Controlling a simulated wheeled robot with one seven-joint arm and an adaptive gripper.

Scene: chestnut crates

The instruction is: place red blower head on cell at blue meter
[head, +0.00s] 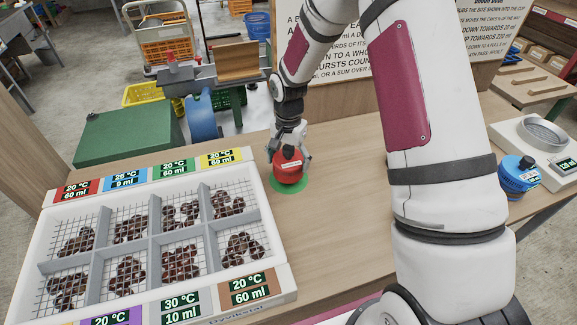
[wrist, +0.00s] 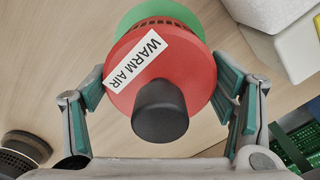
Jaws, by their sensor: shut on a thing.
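The red blower head (head: 288,166), with a white label and a dark knob, is between the fingers of my gripper (head: 289,152), over a green disc (head: 290,186) on the bench. In the wrist view the red head (wrist: 180,85) reads WARM AIR, and both fingers of my gripper (wrist: 166,100) flank it. I cannot tell whether it touches the disc. The blue meter (head: 126,176), reading 25 °C and 9 ml, is on the tray's back edge, second from left. Its cell (head: 128,222) is in the back row, with brown chestnuts under wire mesh and nothing on top.
The white tray (head: 272,228) has two rows of mesh cells and other coloured meters, left of my gripper. A blue head (head: 519,174) and a white scale (head: 545,140) are at right. A text board (head: 340,75) stands behind. Bench between tray and arm is clear.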

